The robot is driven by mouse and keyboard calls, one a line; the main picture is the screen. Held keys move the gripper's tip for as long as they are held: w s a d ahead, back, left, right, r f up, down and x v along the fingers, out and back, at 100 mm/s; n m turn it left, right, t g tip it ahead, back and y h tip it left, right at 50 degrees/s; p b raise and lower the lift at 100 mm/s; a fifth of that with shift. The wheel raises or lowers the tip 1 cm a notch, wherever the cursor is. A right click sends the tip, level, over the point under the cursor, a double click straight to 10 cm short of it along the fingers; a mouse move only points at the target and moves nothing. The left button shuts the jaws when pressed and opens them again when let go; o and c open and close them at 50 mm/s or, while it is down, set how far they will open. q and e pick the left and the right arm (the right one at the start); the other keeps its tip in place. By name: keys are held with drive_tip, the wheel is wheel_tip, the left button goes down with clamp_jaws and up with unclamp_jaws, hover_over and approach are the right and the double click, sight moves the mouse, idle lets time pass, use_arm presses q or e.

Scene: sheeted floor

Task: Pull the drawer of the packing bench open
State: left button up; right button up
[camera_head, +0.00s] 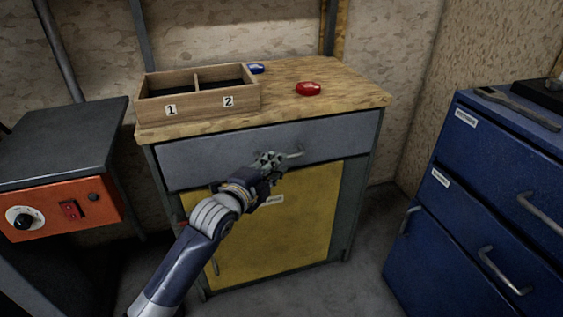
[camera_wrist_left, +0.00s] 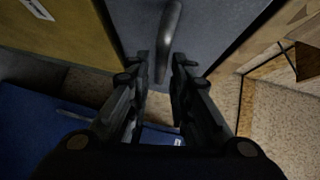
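The packing bench (camera_head: 360,90) has a wooden top, and its wide grey drawer (camera_head: 340,138) sits flush under it, closed as far as I can see. A bar handle (camera_head: 293,156) is on the drawer front; it also shows in the left wrist view (camera_wrist_left: 170,35). My left gripper (camera_head: 272,160) is at the handle and hides part of it. In the left wrist view its two fingers (camera_wrist_left: 163,68) are apart, with one end of the handle between their tips. I see small gaps beside the handle; contact is not clear. My right gripper is not in view.
A two-part wooden box (camera_head: 155,112) marked 1 and 2, a blue item (camera_head: 256,69) and a red item (camera_head: 308,89) are on the bench. A yellow door (camera_head: 300,225) is below the drawer. A blue cabinet (camera_head: 450,215) stands right, an orange-fronted unit (camera_head: 50,217) left.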

use_arm(q)
drive_tip(key=shift+b+x, duration=0.35)
drive_tip(key=shift+x, duration=1.65)
clamp_jaws()
